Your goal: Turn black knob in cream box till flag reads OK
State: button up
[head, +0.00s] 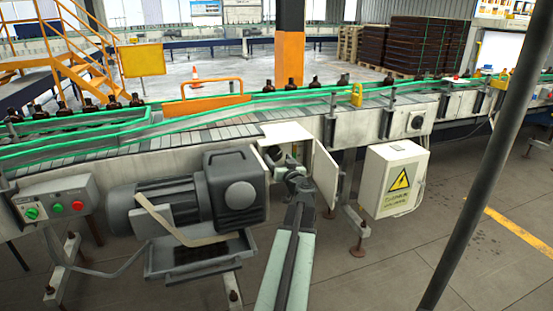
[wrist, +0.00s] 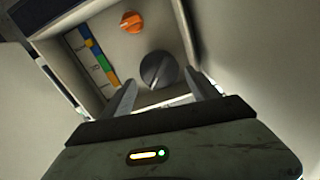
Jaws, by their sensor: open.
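The cream box (head: 283,131) is open on the side of the conveyor, its door (head: 325,173) swung out to the right. In the wrist view, the round black knob (wrist: 157,69) with a raised grip bar sits on the inner panel. My gripper (wrist: 162,80) is open, with one finger on each side of the knob's lower part; I cannot tell whether they touch it. In the head view, my gripper (head: 282,162) reaches into the box and hides the knob. I cannot make out a flag reading OK in either view.
An orange knob (wrist: 132,21) sits above the black one, beside a strip of coloured blocks (wrist: 96,58). A grey motor (head: 190,195) stands left of my arm. A cream box with a yellow warning triangle (head: 399,182) is to the right. Bottles line the conveyor above.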

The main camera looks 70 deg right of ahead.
aim_at(274, 153)
jog(key=x, duration=0.2)
jog(key=shift+w+d, duration=0.15)
jog(key=shift+d, duration=0.2)
jog(key=c, duration=1.1)
jog(key=m, duration=0.4)
jog(key=shift+m, duration=0.3)
jog(key=o, duration=1.1)
jog(key=shift+a, duration=0.1)
